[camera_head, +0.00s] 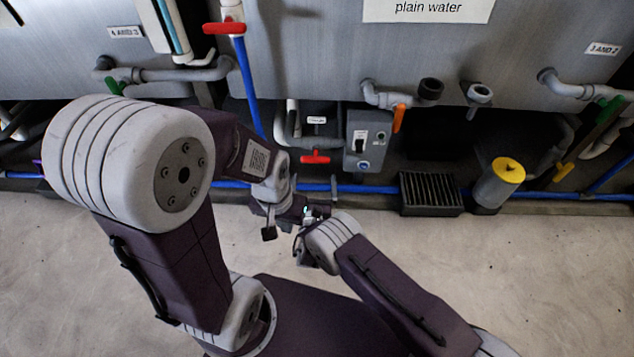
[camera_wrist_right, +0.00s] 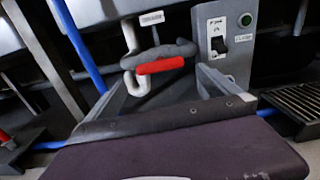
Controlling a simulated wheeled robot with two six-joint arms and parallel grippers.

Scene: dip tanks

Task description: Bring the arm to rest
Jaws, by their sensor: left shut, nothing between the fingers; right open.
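My left gripper (camera_head: 268,234) is shut and empty. It hangs fingers down over the pale floor, at the end of the arm that comes in from the left. My right gripper (camera_head: 312,212) is close beside it and points toward the tanks; it is small and partly hidden in the head view. In the right wrist view my right gripper (camera_wrist_right: 165,80) shows two grey fingers spread apart with nothing held between them. Beyond them is a red-handled valve (camera_wrist_right: 160,65). I cannot tell whether the two wrists touch.
Grey tanks (camera_head: 310,60) with pipes line the back. A switch box (camera_head: 367,140), a black grate (camera_head: 430,190) and a yellow-topped cylinder (camera_head: 500,183) stand below them. A blue pipe (camera_head: 380,189) runs along the floor's edge. Open floor (camera_head: 540,270) lies at right.

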